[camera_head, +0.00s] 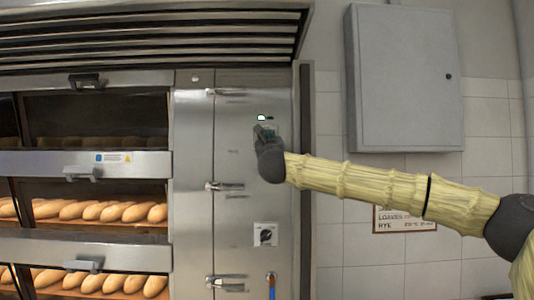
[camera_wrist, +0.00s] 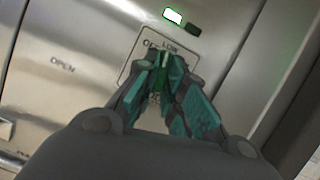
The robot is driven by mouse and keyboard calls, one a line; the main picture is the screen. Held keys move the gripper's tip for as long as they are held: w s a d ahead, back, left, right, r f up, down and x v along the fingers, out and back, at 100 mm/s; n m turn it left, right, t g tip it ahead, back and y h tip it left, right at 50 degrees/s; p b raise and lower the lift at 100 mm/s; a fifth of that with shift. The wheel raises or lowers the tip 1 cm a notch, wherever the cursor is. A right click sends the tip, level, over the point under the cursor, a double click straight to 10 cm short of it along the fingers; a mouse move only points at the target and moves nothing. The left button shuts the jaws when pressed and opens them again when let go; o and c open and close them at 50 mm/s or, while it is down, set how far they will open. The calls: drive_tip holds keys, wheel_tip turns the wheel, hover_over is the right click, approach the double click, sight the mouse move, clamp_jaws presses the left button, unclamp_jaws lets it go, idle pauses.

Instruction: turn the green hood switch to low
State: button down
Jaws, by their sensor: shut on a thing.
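The green hood switch (camera_wrist: 164,62) sits on a small labelled plate (camera_wrist: 133,66) on the steel panel. My gripper (camera_wrist: 162,76) is shut on it, with a teal-padded finger on each side. The word LOW shows just above the switch and part of OFF to its upper left. A pale mark on the switch lies just below LOW, but the fingers cover much of the knob and its exact setting is unclear. In the head view my gripper (camera_head: 265,132) is against the upper panel and hides the switch.
A white lit lamp (camera_wrist: 173,15) and a dark one (camera_wrist: 194,30) sit above the plate. Below is another black knob (camera_head: 265,235). Oven doors with bread are at left, beside door handles (camera_head: 225,187). A grey wall cabinet (camera_head: 405,80) hangs just above my arm.

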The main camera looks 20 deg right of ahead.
drive_tip(key=m+h+b, duration=0.1)
drive_tip(key=m+b, duration=0.1)
drive_tip(key=b, duration=0.1)
drive_tip(key=shift+f+m+h+b, duration=0.15)
drive_tip(key=shift+m+h+b, duration=0.15)
drive_tip(key=shift+r+m+b, duration=0.25)
drive_tip(key=shift+m+b, duration=0.15)
drive_tip(key=shift+b, duration=0.1)
drive_tip(key=c, duration=1.5)
unclamp_jaws()
drive_tip(key=shift+a+f, duration=0.1)
drive_tip(key=v, duration=1.2)
